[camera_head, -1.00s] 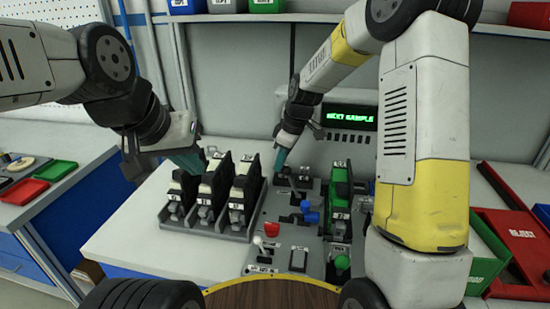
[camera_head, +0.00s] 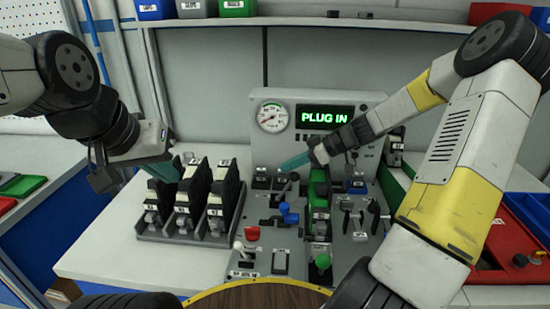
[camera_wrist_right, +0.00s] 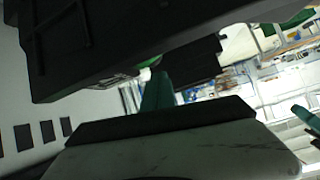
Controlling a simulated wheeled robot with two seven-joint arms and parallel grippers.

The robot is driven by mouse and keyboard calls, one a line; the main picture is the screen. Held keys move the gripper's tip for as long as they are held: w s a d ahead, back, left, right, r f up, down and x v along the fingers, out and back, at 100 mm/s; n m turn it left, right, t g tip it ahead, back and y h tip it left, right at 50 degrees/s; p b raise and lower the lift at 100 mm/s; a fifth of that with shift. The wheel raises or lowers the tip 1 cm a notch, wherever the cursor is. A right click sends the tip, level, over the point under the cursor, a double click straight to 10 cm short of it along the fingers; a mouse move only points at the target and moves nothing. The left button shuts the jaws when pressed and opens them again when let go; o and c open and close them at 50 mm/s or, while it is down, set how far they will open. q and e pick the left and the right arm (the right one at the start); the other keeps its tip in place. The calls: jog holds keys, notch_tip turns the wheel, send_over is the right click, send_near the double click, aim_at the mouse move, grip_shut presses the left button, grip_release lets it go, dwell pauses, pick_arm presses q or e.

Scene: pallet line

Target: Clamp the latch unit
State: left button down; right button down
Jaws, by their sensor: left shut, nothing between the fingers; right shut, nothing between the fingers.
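A green and black unit (camera_head: 319,200) stands upright in the console (camera_head: 262,262); it appears to be the latch unit. A blue-handled lever (camera_head: 288,212) is just left of it. My right gripper (camera_head: 292,163) is shut and empty, its teal fingertips above the console's back part, up and left of the green unit. A teal finger (camera_wrist_right: 158,92) also shows in the right wrist view, close to a dark body. I cannot tell whether it touches anything. My left gripper (camera_head: 163,171) is shut and empty beside the left black-and-white unit (camera_head: 160,197) in the rack.
The rack (camera_head: 185,236) holds several black-and-white units left of the console. A gauge (camera_head: 272,117) and a display (camera_head: 324,117) reading PLUG IN stand behind. The white table left of the rack is clear.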

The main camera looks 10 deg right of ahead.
jog(key=shift+d+f+y, duration=0.15)
jog(key=shift+d+y, duration=0.15)
jog(key=shift+d, duration=0.1)
jog(key=shift+s+d+f, duration=0.2)
jog(key=shift+d+f, duration=0.05)
jog(key=shift+d, duration=0.4)
jog(key=shift+d+f, duration=0.1)
